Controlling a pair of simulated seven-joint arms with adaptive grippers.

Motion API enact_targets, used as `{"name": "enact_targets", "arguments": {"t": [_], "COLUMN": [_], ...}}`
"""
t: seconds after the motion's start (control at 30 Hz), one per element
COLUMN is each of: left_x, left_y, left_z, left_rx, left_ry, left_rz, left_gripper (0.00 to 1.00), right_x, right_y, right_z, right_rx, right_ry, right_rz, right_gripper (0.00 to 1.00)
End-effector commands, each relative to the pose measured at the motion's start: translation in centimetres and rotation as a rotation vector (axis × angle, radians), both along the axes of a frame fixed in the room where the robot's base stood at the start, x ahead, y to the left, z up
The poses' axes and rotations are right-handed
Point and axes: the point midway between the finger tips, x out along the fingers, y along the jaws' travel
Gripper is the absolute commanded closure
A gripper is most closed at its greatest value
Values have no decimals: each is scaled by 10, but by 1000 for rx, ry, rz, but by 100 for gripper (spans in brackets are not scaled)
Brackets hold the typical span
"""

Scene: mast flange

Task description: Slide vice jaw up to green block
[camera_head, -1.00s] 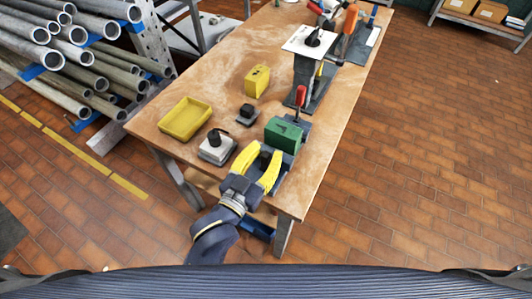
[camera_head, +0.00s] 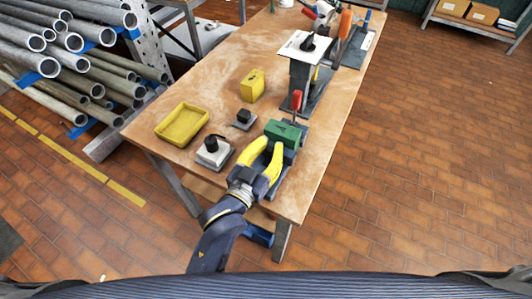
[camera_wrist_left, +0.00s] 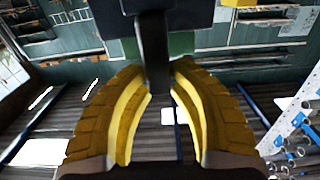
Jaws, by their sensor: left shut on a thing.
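The green block (camera_head: 284,132) sits on the dark vice (camera_head: 281,186) near the table's front right corner. My left gripper (camera_head: 268,146) reaches in from the front with its yellow fingers close against the near side of the block. In the left wrist view the yellow fingers (camera_wrist_left: 160,84) are shut on a dark upright bar, the vice jaw (camera_wrist_left: 152,45). The green block (camera_wrist_left: 182,43) shows partly behind that jaw. The fingers hide most of the jaw in the head view, so I cannot tell whether it touches the block. My right gripper is not in view.
A yellow tray (camera_head: 163,134), a grey block with a black knob (camera_head: 213,158), a small dark piece (camera_head: 243,119) and a yellow box (camera_head: 252,86) stand left of the vice. A red-handled tool (camera_head: 296,101) stands just behind the block. Pipes (camera_head: 60,60) are racked at left.

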Motion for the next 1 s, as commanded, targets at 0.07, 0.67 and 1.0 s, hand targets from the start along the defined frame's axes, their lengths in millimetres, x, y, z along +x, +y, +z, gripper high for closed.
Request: {"name": "enact_targets", "arguments": {"t": [0.07,0.67,1.0], "left_x": [0,-1,-38], "left_y": [0,1,20], "left_z": [0,0,-1], "left_rx": [1,0,1], "left_ry": [0,0,3], "left_rz": [0,0,0], "left_gripper": [100,56,56], "right_x": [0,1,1], "right_y": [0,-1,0], "right_z": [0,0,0], "right_rx": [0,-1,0], "right_ry": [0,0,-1], "right_rz": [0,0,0], "right_gripper": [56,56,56]}}
